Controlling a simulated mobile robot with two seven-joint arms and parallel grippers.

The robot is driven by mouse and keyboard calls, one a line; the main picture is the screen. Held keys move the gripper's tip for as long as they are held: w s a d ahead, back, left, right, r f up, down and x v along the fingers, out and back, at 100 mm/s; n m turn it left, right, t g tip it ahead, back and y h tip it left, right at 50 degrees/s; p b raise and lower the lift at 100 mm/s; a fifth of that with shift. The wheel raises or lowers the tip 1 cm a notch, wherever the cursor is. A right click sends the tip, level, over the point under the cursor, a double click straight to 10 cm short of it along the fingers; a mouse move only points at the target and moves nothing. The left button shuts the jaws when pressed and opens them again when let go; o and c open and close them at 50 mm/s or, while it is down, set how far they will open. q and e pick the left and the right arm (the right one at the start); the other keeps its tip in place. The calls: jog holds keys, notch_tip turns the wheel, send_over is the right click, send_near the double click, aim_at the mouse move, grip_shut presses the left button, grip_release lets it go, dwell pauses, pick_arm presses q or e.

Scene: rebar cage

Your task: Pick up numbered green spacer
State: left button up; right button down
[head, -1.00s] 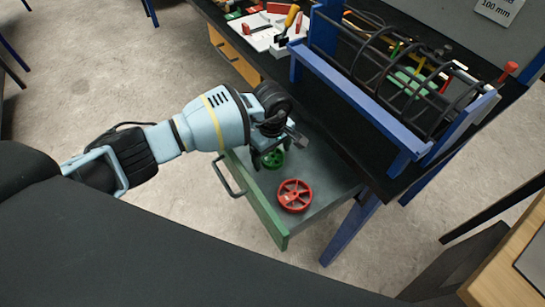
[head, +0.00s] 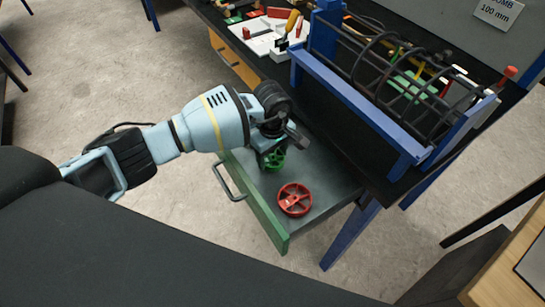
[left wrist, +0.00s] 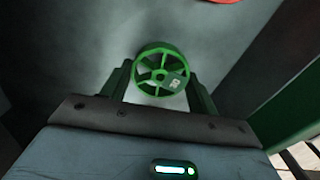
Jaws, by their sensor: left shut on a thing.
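The green spacer (head: 273,161) is a spoked wheel with a small pale number tag. It also shows in the left wrist view (left wrist: 160,72), between the two fingers. My left gripper (head: 270,150) is over the open drawer and shut on the green spacer. I cannot tell how far the spacer is above the drawer floor. My right gripper is not in view.
A red spoked wheel (head: 295,200) lies in the open drawer (head: 325,187), near the green spacer. The drawer's green front (head: 262,213) has a handle. Above it, the dark bench carries a rebar cage (head: 400,80) in a blue frame (head: 350,100).

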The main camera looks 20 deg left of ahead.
aim_at(272, 157)
pick_arm(q)
notch_tip(272, 157, up, 9)
jog(key=shift+f, duration=0.1)
jog(key=s+a+r+m, duration=0.2)
jog(key=s+r+m, duration=0.1)
jog(key=s+m, duration=0.3)
jog(key=s+a+r+m, duration=0.3)
jog(key=s+r+m, duration=0.1)
jog(key=s, duration=0.7)
jog(key=shift+a+m, duration=0.2)
jog(key=shift+m, duration=0.7)
jog(key=shift+w+a+r, duration=0.1)
